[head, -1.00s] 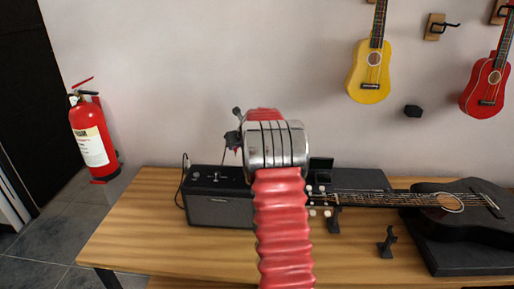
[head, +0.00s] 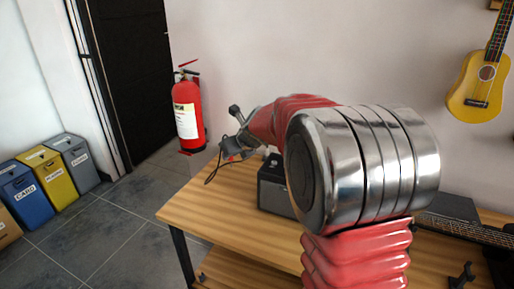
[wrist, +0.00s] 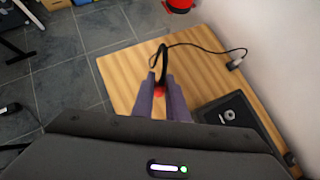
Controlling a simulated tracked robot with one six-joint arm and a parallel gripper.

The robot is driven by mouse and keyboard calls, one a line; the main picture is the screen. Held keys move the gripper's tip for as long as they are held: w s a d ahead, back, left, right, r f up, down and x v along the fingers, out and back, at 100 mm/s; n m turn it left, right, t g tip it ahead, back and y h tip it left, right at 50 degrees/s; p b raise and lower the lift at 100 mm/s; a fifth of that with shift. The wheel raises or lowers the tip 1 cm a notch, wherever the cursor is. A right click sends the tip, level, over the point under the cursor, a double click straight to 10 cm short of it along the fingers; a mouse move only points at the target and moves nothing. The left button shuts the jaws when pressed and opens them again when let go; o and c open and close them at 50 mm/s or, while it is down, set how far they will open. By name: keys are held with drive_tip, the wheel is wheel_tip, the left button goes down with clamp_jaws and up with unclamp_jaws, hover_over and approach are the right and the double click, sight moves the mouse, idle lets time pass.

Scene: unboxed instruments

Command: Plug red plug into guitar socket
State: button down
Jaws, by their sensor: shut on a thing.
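The red plug (wrist: 159,91) shows between the fingers of my gripper (wrist: 161,84) in the wrist view, with a black cable (wrist: 185,46) looping from it to a small connector by the wall. My gripper (head: 231,150) is shut on the plug, over the table's left part, and a cable loop (head: 213,172) hangs under it in the head view. The black guitar (head: 465,230) lies at the far right; only its neck and a bit of its body show. Its socket is not seen.
The wooden table (head: 225,215) carries a black amplifier (head: 272,185), partly behind my arm. A red fire extinguisher (head: 187,115) stands behind the table's left end. Coloured bins (head: 45,172) stand on the left floor. A yellow ukulele (head: 478,85) hangs on the wall.

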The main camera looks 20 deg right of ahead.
drive_tip(key=s+a+n+y, duration=0.1)
drive_tip(key=s+a, duration=0.4)
drive_tip(key=a, duration=0.4)
drive_tip(key=shift+s+a+r, duration=0.15)
drive_tip(key=shift+s+r, duration=0.15)
drive_tip(key=shift+r, duration=0.15)
